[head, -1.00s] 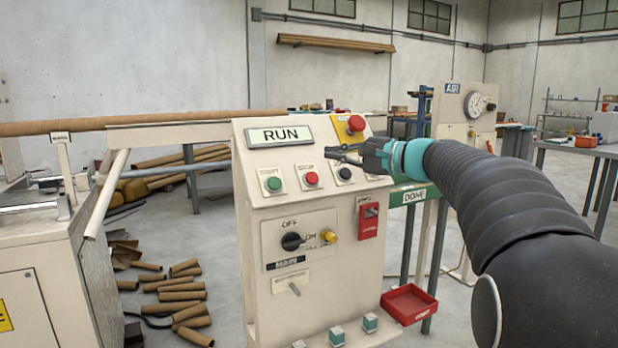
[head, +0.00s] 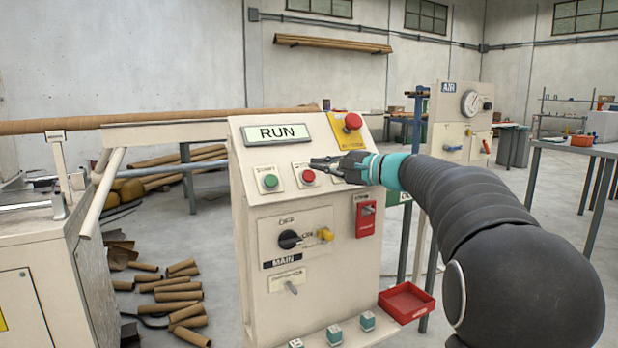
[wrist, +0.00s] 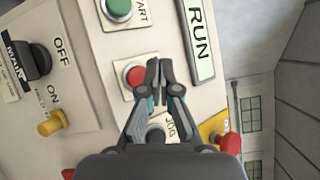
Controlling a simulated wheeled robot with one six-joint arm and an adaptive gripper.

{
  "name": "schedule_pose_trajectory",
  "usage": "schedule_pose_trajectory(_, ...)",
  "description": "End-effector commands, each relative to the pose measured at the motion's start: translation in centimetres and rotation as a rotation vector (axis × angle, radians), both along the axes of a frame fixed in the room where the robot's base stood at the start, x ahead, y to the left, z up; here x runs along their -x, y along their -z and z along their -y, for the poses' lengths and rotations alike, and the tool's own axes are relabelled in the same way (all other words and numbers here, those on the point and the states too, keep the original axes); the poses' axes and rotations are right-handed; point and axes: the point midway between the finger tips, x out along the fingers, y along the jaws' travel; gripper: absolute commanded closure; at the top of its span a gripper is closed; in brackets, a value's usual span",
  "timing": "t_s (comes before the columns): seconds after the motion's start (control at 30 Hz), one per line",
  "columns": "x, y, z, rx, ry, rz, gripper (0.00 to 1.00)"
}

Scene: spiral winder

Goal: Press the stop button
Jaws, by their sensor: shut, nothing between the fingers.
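The red push button (head: 308,176) sits on the sloped panel under the RUN display (head: 276,133), right of the green START button (head: 270,181). Its label is partly hidden by my gripper. My gripper (head: 318,162) is shut and empty, its tips just right of and above the red button in the head view. In the wrist view the red button (wrist: 136,76) is beside the closed fingertips (wrist: 158,66). I cannot tell whether they touch the panel. The green button (wrist: 118,8) and the JOG button (wrist: 155,134), partly behind the fingers, also show there.
A red mushroom button (head: 352,121) on a yellow plate is at the panel's upper right. Below are the black MAIN switch (head: 289,240), a yellow knob (head: 325,234) and a red switch box (head: 366,216). A red tray (head: 406,301) stands low at right.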

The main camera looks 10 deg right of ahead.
Motion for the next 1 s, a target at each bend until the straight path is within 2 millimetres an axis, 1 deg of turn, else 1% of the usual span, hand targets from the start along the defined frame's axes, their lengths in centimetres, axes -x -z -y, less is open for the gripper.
schedule_pose_trajectory(0.03,-0.4,0.6,-0.1,-0.001,0.000,-0.001,1.00)
schedule_pose_trajectory(0.3,-1.6,1.5,-0.5,0.000,-0.001,0.000,1.00)
schedule_pose_trajectory(1.0,-1.8,1.5,-0.5,0.000,-0.001,0.001,1.00)
